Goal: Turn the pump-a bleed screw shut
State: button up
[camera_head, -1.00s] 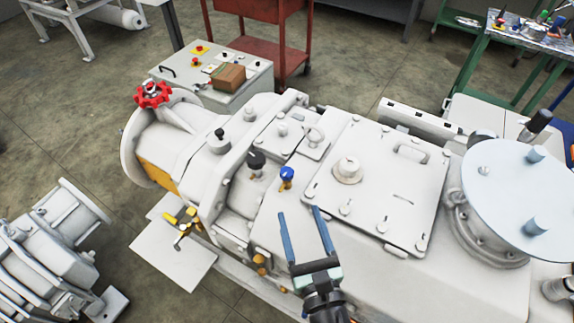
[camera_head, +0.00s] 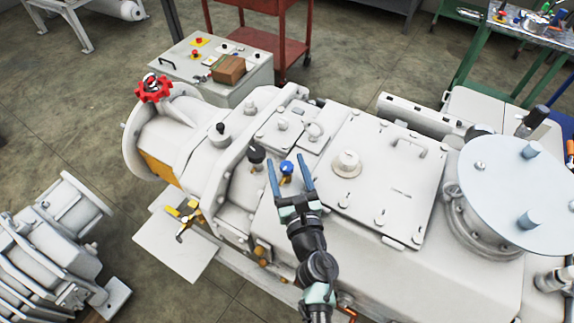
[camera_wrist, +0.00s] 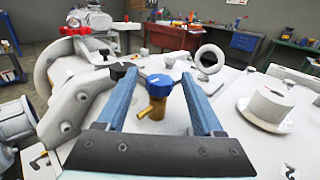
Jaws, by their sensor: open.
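A small blue-capped screw (camera_head: 287,168) with a brass body stands upright on top of the white pump (camera_head: 330,225). In the wrist view the blue cap (camera_wrist: 160,83) and its brass side spout (camera_wrist: 150,110) show between my fingers. My gripper (camera_head: 287,160) is open, its two blue fingers on either side of the blue cap. In the wrist view the open fingers (camera_wrist: 158,74) leave a gap on both sides of the cap, and I see no contact. A black knob (camera_head: 256,154) stands just left of the blue cap. I cannot read any label naming the bleed screw.
A bolted cover plate with a round boss (camera_head: 346,164) lies right of the blue cap. A red handwheel (camera_head: 153,89) is at the far left end, and a yellow-handled valve (camera_head: 183,214) is low at left. A large pale disc (camera_head: 515,190) stands at right.

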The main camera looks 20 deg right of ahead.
grip_shut()
